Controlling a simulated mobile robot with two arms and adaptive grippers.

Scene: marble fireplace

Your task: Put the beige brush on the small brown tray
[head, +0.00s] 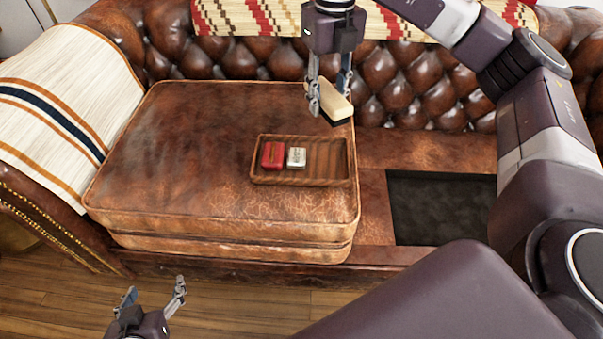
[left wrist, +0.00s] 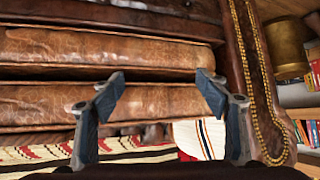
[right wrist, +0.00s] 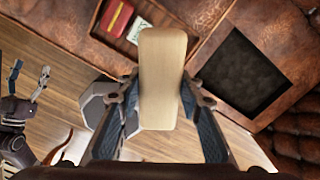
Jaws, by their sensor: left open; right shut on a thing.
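The beige brush (head: 329,102), a pale block with dark bristles underneath, is held in my right gripper (head: 328,88), which is shut on it. It hangs above the back right part of the leather cushion, behind the tray in the head view. In the right wrist view the brush (right wrist: 161,75) lies between both fingers. The small brown tray (head: 318,180) rests on the cushion's right side, with a red box (head: 273,155) and a white box (head: 297,157) in its left part. My left gripper (head: 153,290) is open and empty, low in front of the sofa.
The leather cushion (head: 190,150) has a wide bare top left of the tray. Right of it is a dark rectangular recess (head: 440,207) in the sofa seat. The tufted backrest (head: 395,85) stands behind. A striped blanket (head: 60,105) covers the left armrest.

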